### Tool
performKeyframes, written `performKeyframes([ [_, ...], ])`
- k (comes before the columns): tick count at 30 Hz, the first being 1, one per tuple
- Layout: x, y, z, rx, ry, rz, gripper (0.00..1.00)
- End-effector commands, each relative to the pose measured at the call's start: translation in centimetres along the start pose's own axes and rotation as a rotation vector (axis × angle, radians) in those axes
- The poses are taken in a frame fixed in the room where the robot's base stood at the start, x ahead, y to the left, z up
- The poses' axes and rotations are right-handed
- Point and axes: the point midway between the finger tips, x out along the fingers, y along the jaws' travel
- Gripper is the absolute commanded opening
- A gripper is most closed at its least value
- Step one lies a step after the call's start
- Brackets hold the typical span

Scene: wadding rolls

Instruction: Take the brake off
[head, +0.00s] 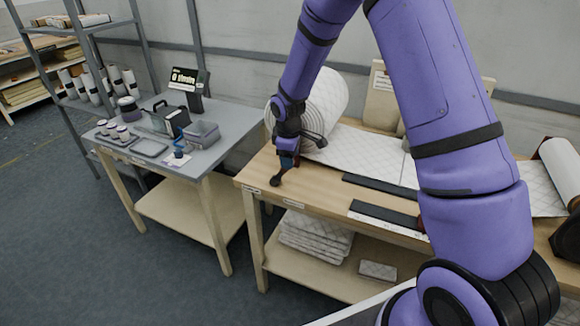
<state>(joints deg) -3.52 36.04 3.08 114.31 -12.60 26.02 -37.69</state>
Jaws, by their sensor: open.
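A large white quilted wadding roll (325,103) stands at the back left of the wooden bench (262,176), and a white sheet (363,153) runs from it to the right. My gripper (286,164) points down at the bench's left end, in front of the roll. It is open. A dark piece with a rounded end (276,180) shows just below the gripper at the bench edge; I cannot tell whether it is the brake lever or whether the jaws touch it. My wrist hides part of the roll's near end.
Dark flat bars (380,190) lie along the bench's front. Another roll (561,166) is at the right end. Folded white pads (315,235) lie on the lower shelf. A grey table (225,130) with a screen, jars and trays stands left, across a narrow gap.

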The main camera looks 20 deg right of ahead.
Motion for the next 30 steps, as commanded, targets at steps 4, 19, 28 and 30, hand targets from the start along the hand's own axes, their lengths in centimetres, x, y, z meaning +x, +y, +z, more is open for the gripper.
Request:
performKeyframes([
  [4, 2.3, 0.0, 0.0, 0.000, -0.002, -0.001, 0.53],
  [19, 4.1, 0.0, 0.0, 0.000, 0.001, 0.001, 0.53],
  [28, 4.1, 0.0, 0.0, 0.000, 0.000, 0.001, 0.00],
  [30, 4.1, 0.0, 0.0, 0.000, 0.000, 0.001, 0.00],
])
